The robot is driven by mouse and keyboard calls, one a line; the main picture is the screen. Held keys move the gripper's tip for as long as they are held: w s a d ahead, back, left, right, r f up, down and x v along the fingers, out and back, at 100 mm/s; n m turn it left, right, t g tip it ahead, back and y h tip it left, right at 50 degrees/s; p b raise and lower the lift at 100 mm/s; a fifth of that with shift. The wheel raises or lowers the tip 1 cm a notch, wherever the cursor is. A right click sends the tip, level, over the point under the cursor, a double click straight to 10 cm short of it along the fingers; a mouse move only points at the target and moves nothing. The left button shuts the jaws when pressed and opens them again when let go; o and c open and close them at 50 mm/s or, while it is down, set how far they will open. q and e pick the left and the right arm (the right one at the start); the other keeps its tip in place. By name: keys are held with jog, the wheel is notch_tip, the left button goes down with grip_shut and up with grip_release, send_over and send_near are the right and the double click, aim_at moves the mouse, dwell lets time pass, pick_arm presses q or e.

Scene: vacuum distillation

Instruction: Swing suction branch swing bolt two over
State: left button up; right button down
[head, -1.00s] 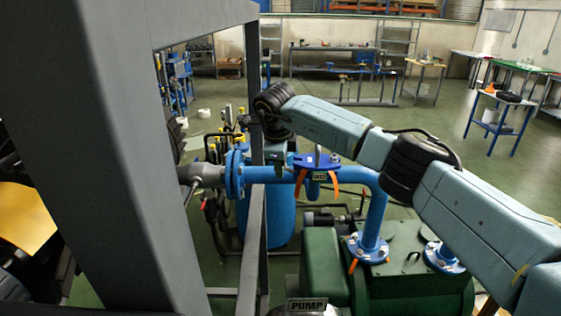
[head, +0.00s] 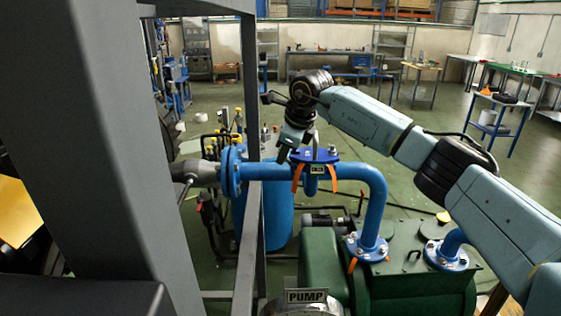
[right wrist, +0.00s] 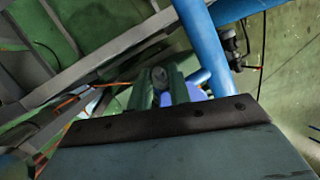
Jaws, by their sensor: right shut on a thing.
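The suction branch is a blue pipe (head: 376,205) with a blue flange (head: 326,155) on its top run, carrying a small label plate and orange straps. My right gripper (head: 285,156) comes down from above at the left side of this flange. In the right wrist view the fingers (right wrist: 170,88) are closed around a small grey round-headed piece, which looks like a swing bolt (right wrist: 159,74). Which swing bolt it is cannot be told, and its lower part is hidden. The blue flange (right wrist: 197,92) shows partly behind the fingers. My left gripper is not in view.
A thick grey frame post (head: 110,150) fills the left side, with a thinner post (head: 249,130) close left of the gripper. The green pump (head: 400,275) stands below the pipe. A blue tank (head: 280,215) is behind. Open floor lies beyond, with benches at the back.

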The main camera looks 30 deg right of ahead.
jog(key=c, duration=1.5)
grip_release()
jog(key=shift+c, duration=0.2)
jog(key=b+v, duration=0.2)
jog(key=v, duration=1.1)
jog(key=shift+s+r, duration=0.15)
jog(key=shift+r, duration=0.05)
jog(key=shift+d, duration=0.1)
